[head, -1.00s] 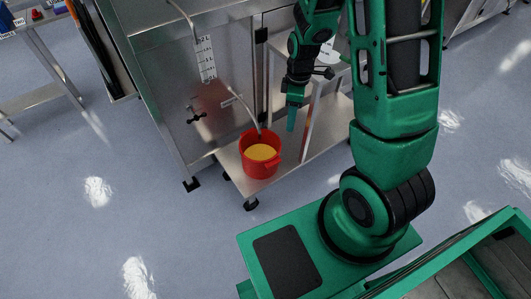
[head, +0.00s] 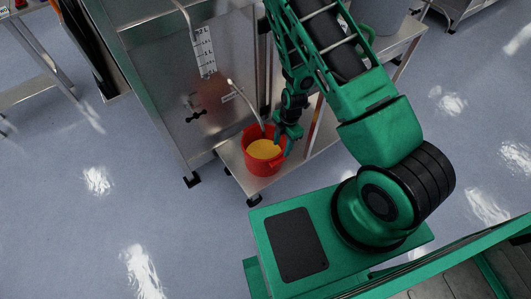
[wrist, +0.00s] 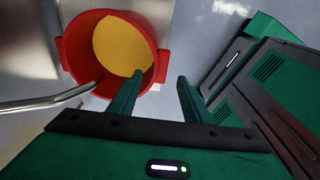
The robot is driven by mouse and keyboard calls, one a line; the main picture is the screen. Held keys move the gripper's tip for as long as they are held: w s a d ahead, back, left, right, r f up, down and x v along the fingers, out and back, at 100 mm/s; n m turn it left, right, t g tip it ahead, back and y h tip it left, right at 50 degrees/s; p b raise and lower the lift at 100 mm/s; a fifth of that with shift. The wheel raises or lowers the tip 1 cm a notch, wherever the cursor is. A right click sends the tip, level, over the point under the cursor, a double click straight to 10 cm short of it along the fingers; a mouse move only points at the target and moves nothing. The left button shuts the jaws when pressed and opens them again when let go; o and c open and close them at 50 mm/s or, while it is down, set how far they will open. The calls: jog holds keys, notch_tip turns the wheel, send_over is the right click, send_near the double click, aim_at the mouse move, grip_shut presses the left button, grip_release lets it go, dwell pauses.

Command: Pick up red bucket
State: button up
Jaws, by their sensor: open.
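The red bucket (head: 259,164) stands upright on the low metal shelf of the steel cabinet, with yellow contents inside. In the wrist view the bucket (wrist: 157,66) is at the upper left, seen from above, with a lug on its rim at each side. My gripper (head: 287,145) is at the bucket's right side in the head view. In the wrist view my gripper (wrist: 160,80) is open, its left finger overlapping the bucket's opening and its right finger outside the rim, near the right lug. I cannot tell whether either finger touches the bucket.
A bent metal pipe (wrist: 45,105) reaches over the bucket's rim; it also shows in the head view (head: 245,100). The steel cabinet (head: 170,90) rises behind the bucket. The shelf (head: 232,160) is narrow, with open floor (head: 120,220) in front and left.

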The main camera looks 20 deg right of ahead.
send_over(277, 159)
jog(key=f, duration=0.4)
jog(key=shift+w+d+f, duration=0.15)
jog(key=shift+d+f, duration=0.1)
jog(key=shift+d, duration=0.1)
jog(key=shift+s+a+f, duration=0.1)
jog(key=shift+a+f, duration=0.05)
jog(key=shift+f, duration=1.15)
jog(key=shift+s+a+f, duration=0.1)
jog(key=shift+f, duration=1.2)
jog(key=shift+c, duration=0.4)
